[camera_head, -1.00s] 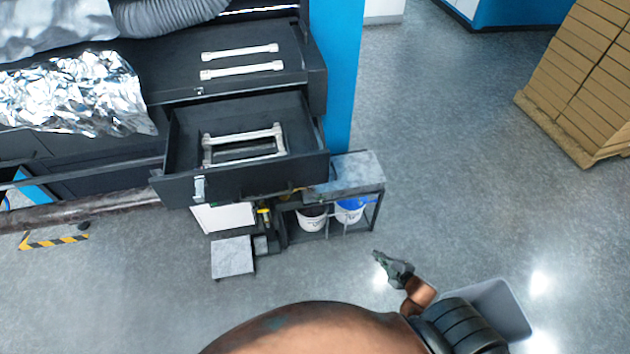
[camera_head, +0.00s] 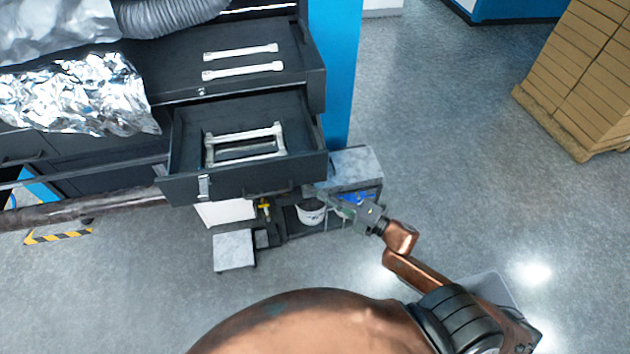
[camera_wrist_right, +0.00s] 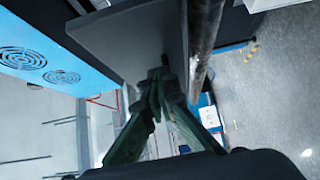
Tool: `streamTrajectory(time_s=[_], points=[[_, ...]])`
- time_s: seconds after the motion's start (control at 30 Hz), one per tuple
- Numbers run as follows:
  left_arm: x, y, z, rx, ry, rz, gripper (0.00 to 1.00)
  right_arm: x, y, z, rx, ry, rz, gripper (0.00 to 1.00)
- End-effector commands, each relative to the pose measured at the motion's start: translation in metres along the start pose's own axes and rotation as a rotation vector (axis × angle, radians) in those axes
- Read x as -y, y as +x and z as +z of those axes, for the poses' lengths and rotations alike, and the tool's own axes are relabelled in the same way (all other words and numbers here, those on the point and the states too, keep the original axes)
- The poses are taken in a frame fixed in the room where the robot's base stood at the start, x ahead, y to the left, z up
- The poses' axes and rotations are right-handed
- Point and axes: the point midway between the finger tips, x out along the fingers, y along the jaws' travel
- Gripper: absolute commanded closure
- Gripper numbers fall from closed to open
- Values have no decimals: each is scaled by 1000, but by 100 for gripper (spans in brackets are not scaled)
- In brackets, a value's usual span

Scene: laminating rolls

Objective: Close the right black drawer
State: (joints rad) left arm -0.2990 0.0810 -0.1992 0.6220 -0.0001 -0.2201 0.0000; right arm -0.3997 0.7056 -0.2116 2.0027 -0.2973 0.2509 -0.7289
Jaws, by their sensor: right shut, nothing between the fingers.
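The right black drawer (camera_head: 240,184) stands pulled out from the dark cabinet, with white frame-like parts (camera_head: 244,145) inside it. A dark handle (camera_head: 268,192) and a metal latch (camera_head: 204,187) show on its front. My right gripper (camera_head: 318,192) is shut and empty, with its tips close to the lower right corner of the drawer front; I cannot tell if they touch. In the right wrist view my fingers (camera_wrist_right: 157,85) meet close to a dark panel (camera_wrist_right: 140,40). My left gripper is not in view.
A low rack with a grey top (camera_head: 357,166) and white buckets (camera_head: 311,213) stands beneath and right of the drawer. A blue post (camera_head: 336,75) rises beside the cabinet. A pallet of boxes (camera_head: 585,80) stands far right. The floor between is clear.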

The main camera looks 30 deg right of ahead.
Motion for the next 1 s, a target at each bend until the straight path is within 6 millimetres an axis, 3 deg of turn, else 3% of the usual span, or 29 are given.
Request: streamTrajectory(time_s=[0.13,0.33,1.0], points=[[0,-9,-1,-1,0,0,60,-3,31,0,-1,-1,2,100],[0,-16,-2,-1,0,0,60,-1,50,20,0,-2,-1,100],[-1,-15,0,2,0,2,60,0,61,31,0,-1,0,100]])
